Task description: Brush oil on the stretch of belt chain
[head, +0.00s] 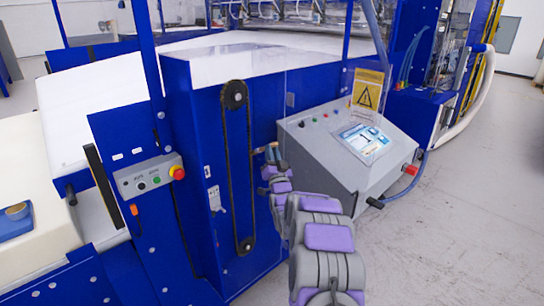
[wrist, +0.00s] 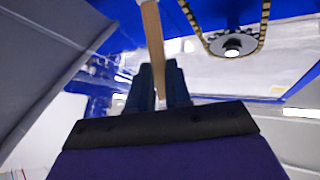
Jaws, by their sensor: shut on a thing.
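The belt chain (head: 250,165) is a dark upright loop on the blue machine panel, running between an upper sprocket (head: 234,95) and a lower sprocket (head: 246,245). In the wrist view, the chain (wrist: 266,12) wraps a toothed sprocket (wrist: 232,43) at upper right. My gripper (head: 268,170) is just right of the chain's right run, around mid-height. It is shut on the wooden handle of a brush (wrist: 153,40).
A grey control console (head: 345,150) with a warning sign (head: 368,90) stands right of the chain. A button box (head: 150,177) with a red knob is to the left. A blue block with a round tan-topped thing (head: 17,211) sits at far left. Floor at right is clear.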

